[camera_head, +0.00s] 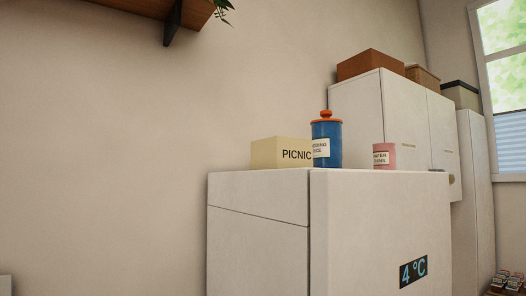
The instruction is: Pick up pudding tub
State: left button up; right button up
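A blue tub (326,132) with an orange lid and round knob stands upright on top of the white fridge. Its pale label (320,147) is partly readable and seems to end in "DDING" on its upper line. It stands close to a cream box (279,151) marked "PICNIC" and covers that box's right end; whether they touch I cannot tell. Neither of my grippers is in view.
The fridge (260,188) has a "4 °C" display. A small pink tin (384,156) stands right of the tub, with a gap between. White cabinets (400,110) bearing boxes rise behind. A wooden shelf (150,12) hangs at upper left.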

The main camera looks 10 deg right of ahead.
aim_at(327, 136)
jog(key=i+l+u, duration=0.1)
jog(key=l+u, duration=0.35)
jog(key=l, duration=0.2)
jog(key=l+u, duration=0.4)
jog(key=l, duration=0.2)
jog(key=k+l+u, duration=0.15)
jog(key=l+u, duration=0.3)
jog(key=l, duration=0.2)
